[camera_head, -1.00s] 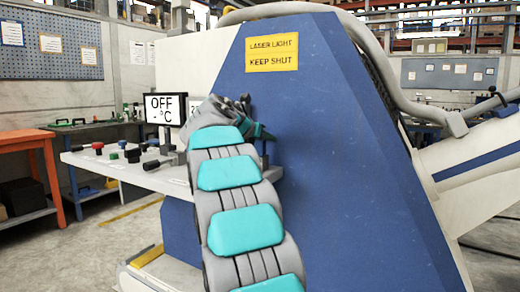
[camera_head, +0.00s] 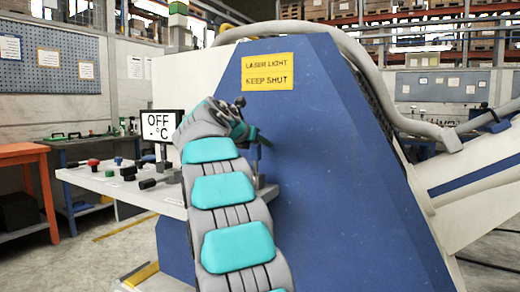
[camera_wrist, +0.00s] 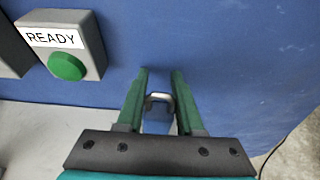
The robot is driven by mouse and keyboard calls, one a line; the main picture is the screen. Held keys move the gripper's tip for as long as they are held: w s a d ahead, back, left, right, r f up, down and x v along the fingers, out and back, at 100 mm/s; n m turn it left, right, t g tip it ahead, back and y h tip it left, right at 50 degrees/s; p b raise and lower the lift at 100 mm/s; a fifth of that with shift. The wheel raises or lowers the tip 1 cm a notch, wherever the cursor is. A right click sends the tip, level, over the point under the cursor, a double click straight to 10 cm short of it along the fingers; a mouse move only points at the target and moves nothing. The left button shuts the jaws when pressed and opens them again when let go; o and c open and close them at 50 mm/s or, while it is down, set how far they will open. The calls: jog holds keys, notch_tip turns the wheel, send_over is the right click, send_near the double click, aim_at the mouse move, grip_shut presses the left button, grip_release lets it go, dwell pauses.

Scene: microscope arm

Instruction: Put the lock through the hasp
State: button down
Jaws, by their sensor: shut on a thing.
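In the wrist view my gripper (camera_wrist: 160,72) has its two green fingers closed on a small lock. The lock's grey metal shackle (camera_wrist: 158,97) shows between the fingers, with a pale blue body below it. The fingertips point at the blue panel, and I cannot tell whether they touch it. In the head view my gripper (camera_head: 250,130) is in front of the panel's left part, below the yellow sign. I cannot make out the hasp clearly in either view.
A green button box labelled READY (camera_wrist: 68,45) is left of my fingers. The blue machine panel (camera_head: 340,190) carries a yellow laser sign (camera_head: 267,71). A control shelf (camera_head: 120,186) with several knobs and an OFF display (camera_head: 160,126) stands to the left.

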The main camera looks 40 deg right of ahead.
jog(key=shift+r+p, duration=0.45)
jog(key=shift+r, duration=0.95)
jog(key=s+a+b, duration=0.1)
jog(key=s+a, duration=0.3)
jog(key=a, duration=0.4)
jog(key=s+a, duration=0.3)
jog(key=a, duration=0.6)
jog(key=w+d+r+p, duration=0.1)
jog(key=w+d+r, duration=0.2)
jog(key=w, duration=0.1)
jog(key=shift+w+d+r, duration=0.3)
jog(key=shift+w+d, duration=0.1)
notch_tip(320, 180, down, 6)
jog(key=shift+r+b, duration=0.15)
jog(key=shift+b, duration=0.75)
jog(key=shift+p, duration=1.05)
jog(key=shift+f+b, duration=0.4)
jog(key=shift+f, duration=1.6)
